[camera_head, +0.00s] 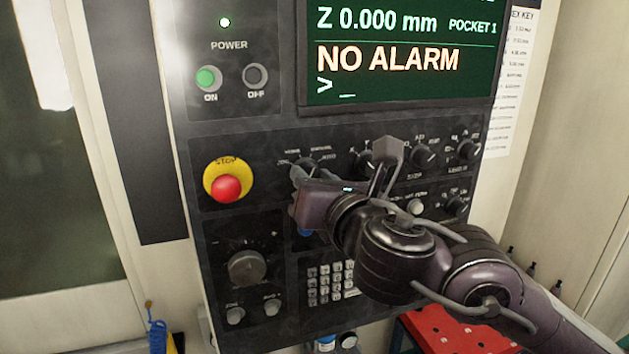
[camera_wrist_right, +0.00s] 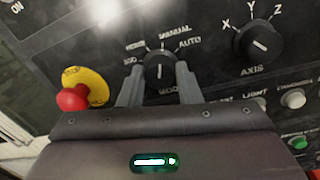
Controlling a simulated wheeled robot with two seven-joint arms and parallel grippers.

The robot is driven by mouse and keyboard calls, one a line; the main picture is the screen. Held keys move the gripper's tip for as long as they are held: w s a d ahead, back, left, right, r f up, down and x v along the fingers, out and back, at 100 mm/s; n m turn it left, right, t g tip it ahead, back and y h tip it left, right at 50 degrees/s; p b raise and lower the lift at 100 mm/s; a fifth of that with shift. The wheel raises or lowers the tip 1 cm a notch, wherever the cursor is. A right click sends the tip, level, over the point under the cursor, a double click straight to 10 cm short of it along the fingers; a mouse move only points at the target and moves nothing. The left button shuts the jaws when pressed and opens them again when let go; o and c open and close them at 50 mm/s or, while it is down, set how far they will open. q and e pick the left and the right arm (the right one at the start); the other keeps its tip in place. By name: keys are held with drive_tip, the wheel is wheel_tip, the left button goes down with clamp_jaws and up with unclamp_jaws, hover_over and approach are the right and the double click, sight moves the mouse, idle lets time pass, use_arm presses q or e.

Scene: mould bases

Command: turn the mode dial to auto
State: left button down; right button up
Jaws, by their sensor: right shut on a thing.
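The black mode dial (camera_wrist_right: 158,68) sits on the dark control panel, with the label MANUAL above it and AUTO to its upper right in the right wrist view. Its white pointer mark looks close to upright in that view, but its exact setting is hard to tell. In the head view the dial (camera_head: 309,166) is partly covered by my right gripper (camera_head: 302,173). My right gripper's two grey fingers (camera_wrist_right: 159,82) stand on either side of the dial, shut on it. My left gripper is not in view.
A red stop button (camera_head: 227,188) on a yellow disc lies left of the dial. The axis knob (camera_wrist_right: 258,42) lies to its right. A screen (camera_head: 400,50) reading NO ALARM is above, and a keypad (camera_head: 325,283) is below. A red surface (camera_head: 455,335) shows under my arm.

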drive_tip(key=shift+f+m+t+b, duration=0.15)
drive_tip(key=shift+m+b, duration=0.65)
drive_tip(key=shift+m, duration=0.95)
drive_tip(key=shift+f+m+t+b, duration=0.15)
drive_tip(key=shift+m+b, duration=0.65)
drive_tip(key=shift+m, duration=0.95)
drive_tip(key=shift+r, duration=0.15)
drive_tip(key=o, duration=1)
drive_tip(key=shift+c, duration=0.2)
drive_tip(key=p+v, duration=0.1)
drive_tip(key=v, duration=0.6)
drive_tip(key=shift+s+d+p, duration=0.15)
drive_tip(key=shift+s+p, duration=0.25)
